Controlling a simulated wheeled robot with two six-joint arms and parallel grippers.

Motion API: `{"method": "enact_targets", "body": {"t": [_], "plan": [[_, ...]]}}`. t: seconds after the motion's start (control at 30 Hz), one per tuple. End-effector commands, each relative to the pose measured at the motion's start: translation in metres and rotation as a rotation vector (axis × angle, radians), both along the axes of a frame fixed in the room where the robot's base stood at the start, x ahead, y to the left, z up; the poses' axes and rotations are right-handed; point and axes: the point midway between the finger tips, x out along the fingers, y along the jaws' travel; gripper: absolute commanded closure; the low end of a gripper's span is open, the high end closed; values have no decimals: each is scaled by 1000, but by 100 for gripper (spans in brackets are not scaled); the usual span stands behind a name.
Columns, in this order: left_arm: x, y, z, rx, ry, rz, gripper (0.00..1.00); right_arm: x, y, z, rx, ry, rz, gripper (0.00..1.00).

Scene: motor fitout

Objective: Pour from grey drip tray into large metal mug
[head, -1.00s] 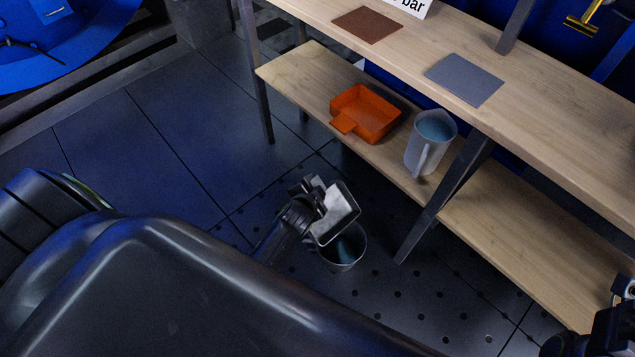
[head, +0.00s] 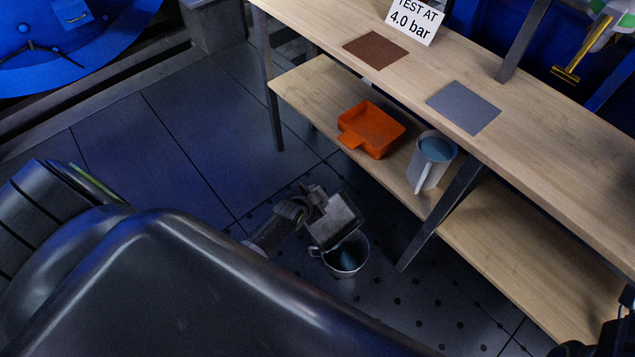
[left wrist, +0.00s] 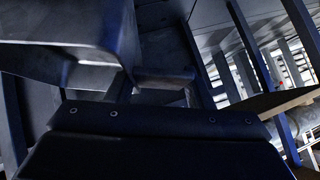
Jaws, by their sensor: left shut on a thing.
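The grey drip tray (head: 341,217) is held in my left gripper (head: 316,203), which is shut on its near-left side. The tray is tilted, its lower edge over the rim of the large metal mug (head: 349,256). The mug stands upright on the dark floor, its handle to the left. Its inside looks dark bluish; I cannot tell how much liquid is in it or whether any is flowing.
A wooden bench stands behind. Its lower shelf (head: 500,242) holds an orange tray (head: 372,130) and a light jug (head: 431,162) with bluish contents. A dark bench leg (head: 440,215) stands right of the mug. The floor (head: 160,150) to the left is clear.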

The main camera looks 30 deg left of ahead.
Motion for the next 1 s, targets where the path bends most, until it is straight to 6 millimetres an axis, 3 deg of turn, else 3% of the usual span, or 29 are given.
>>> {"method": "enact_targets", "body": {"t": [0.27,0.33,0.57,0.8,1.0], "plan": [[3,4,-5,-81,26,0,99,0,0,0,0,0,0,64],[3,7,-14,-116,38,2,99,0,0,-16,0,0,0,64],[4,7,-13,-177,59,-2,99,0,0,-24,0,0,0,64],[4,10,-26,-292,102,-2,99,0,0,-51,0,0,0,64],[4,9,-26,-365,129,-2,99,0,0,-59,0,0,0,64]]}}
